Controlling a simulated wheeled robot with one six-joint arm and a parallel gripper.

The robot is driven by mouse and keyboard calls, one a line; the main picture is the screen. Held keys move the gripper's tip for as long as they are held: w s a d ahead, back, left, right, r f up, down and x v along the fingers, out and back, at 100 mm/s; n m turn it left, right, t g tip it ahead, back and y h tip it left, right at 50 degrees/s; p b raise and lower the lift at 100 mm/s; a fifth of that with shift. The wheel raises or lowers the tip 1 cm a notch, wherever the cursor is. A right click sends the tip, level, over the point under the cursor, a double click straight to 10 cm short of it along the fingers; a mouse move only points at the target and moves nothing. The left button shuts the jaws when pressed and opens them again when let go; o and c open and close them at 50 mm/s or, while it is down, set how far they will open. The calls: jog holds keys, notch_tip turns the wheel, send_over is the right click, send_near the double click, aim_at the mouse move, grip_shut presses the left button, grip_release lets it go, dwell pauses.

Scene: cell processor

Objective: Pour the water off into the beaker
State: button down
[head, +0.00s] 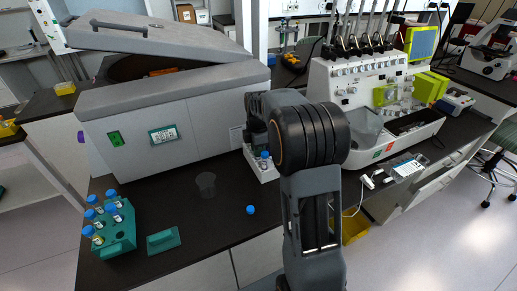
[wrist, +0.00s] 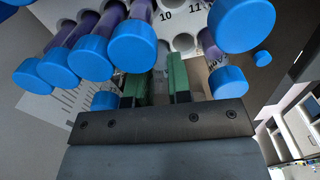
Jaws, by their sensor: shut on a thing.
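The clear beaker (head: 206,184) stands on the black bench in front of the big grey machine. My gripper (wrist: 157,88) shows in the wrist view with its green fingers shut on a pale, translucent tube (wrist: 159,84) without a visible cap. The held tube is mostly hidden between the fingers, and its water cannot be made out. Several blue-capped tubes (wrist: 134,46) crowd around the fingers, over a white numbered rack (wrist: 70,101). In the head view my arm hides the gripper, which is to the right of the beaker, by the white rack (head: 263,174).
A loose blue cap (head: 250,210) lies on the bench right of the beaker. A green rack (head: 122,229) of blue-capped tubes and a small green block (head: 163,240) stand at the left front. The grey machine (head: 170,95) is behind; a white instrument (head: 350,85) is at right.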

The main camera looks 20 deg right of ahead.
jog(key=shift+r, duration=0.2)
jog(key=shift+r+p, duration=0.4)
jog(key=shift+p, duration=0.1)
jog(key=shift+r, duration=0.1)
notch_tip(320, 180, up, 6)
jog(key=p, duration=0.4)
jog(key=shift+p, duration=0.35)
jog(key=c, duration=1.6)
grip_release()
grip_shut()
